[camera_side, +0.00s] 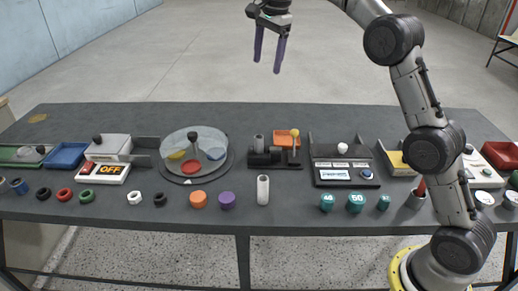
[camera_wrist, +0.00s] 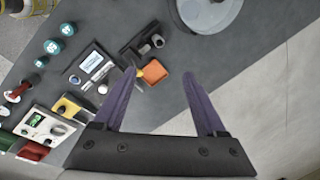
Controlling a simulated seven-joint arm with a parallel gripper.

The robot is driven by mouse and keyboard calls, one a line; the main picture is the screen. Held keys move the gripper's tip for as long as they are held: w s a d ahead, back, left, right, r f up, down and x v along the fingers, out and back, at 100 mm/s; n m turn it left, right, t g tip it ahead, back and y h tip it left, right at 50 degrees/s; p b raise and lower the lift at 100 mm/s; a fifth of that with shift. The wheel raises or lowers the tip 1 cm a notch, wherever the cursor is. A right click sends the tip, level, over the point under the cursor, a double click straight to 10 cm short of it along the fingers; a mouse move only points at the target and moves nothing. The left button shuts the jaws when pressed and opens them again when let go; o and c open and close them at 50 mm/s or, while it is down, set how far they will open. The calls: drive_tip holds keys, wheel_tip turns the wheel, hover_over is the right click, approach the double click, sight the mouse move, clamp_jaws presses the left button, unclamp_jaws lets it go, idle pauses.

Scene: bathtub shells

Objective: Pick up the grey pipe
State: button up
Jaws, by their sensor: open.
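A light grey pipe (camera_side: 263,190) stands upright near the front edge of the table, right of the purple piece. A darker grey cylinder (camera_side: 259,143) stands in a black fixture behind it. My gripper (camera_side: 267,66) is open and empty, high above the back edge of the table and well away from the pipe. The open fingers also show in the wrist view (camera_wrist: 159,73), with nothing between them. I cannot make out the light grey pipe in the wrist view.
A purple piece (camera_side: 227,200) and an orange piece (camera_side: 198,199) lie left of the pipe. Teal weights (camera_side: 356,202) stand to its right. A round clear-covered turntable (camera_side: 193,181) and a display box (camera_side: 346,174) are farther back. Bare table surrounds the pipe.

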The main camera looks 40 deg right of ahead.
drive_tip(key=g, duration=0.1)
hover_over(259, 137)
wheel_tip(259, 137, down, 10)
drive_tip(key=f, duration=0.1)
drive_tip(key=shift+g, duration=0.6)
drive_tip(key=f, duration=1.3)
drive_tip(key=shift+w+d+f, duration=0.1)
drive_tip(key=shift+d+f, duration=0.1)
drive_tip(key=shift+f, duration=0.05)
drive_tip(key=shift+a+f, duration=0.15)
drive_tip(key=shift+f, duration=2.5)
drive_tip(key=shift+c, duration=0.3)
clamp_jaws()
